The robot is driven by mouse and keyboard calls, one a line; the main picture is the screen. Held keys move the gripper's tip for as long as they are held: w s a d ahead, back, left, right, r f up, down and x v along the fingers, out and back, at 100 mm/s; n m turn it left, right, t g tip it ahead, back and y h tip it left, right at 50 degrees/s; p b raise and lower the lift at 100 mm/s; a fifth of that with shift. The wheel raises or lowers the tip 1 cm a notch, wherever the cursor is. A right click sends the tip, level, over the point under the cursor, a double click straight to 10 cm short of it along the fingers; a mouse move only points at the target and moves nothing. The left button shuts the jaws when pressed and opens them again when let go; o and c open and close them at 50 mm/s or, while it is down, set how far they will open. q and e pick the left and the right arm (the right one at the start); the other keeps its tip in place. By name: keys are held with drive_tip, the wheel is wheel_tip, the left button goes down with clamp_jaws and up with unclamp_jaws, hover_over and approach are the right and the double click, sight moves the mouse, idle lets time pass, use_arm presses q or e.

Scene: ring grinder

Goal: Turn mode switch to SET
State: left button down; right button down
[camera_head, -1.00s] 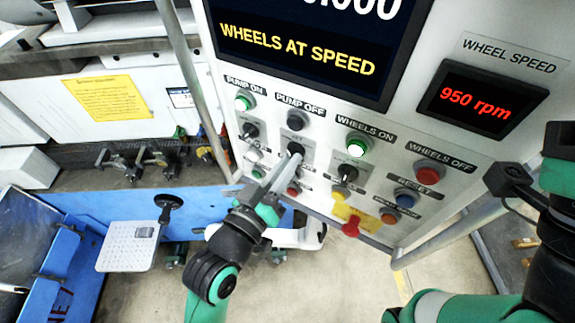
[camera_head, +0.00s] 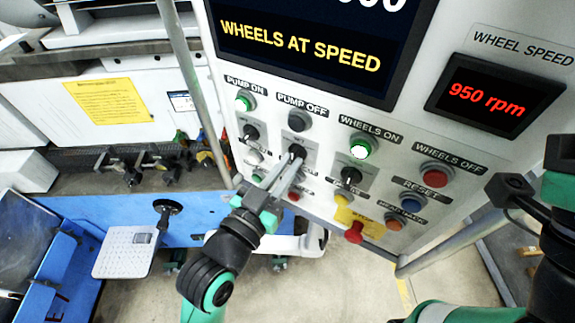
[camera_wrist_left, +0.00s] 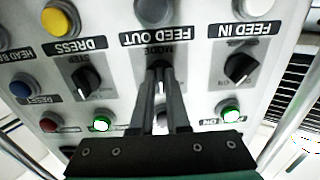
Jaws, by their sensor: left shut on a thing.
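The mode switch is a small black rotary knob (camera_head: 297,148) in the middle of the control panel's row of knobs, below PUMP OFF. In the left wrist view the knob (camera_wrist_left: 157,68) sits under the upside-down MODE label. My left gripper (camera_head: 294,160) reaches up to it from below. In the left wrist view its two long dark fingers (camera_wrist_left: 162,80) are shut on the knob and hide most of it. Which position the knob points to cannot be read. My right arm is at the right edge of the head view; its fingers do not show.
Similar black knobs (camera_head: 250,133) and (camera_head: 350,177) stand on either side. Push buttons sit close by, including the lit WHEELS ON button (camera_head: 361,149) and a red protruding button (camera_head: 354,233). A metal rail (camera_head: 193,90) runs along the panel's left side.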

use_arm(q)
drive_tip(key=c, duration=0.9)
unclamp_jaws()
drive_tip(key=shift+s, duration=0.1)
drive_tip(key=shift+s+a, duration=0.25)
drive_tip(key=shift+s, duration=0.05)
drive_tip(key=p+v, duration=0.2)
drive_tip(key=v, duration=0.8)
drive_tip(key=shift+s+a+p, duration=0.15)
drive_tip(key=shift+s+p, duration=0.2)
drive_tip(key=shift+p, duration=0.05)
drive_tip(key=shift+r, duration=0.15)
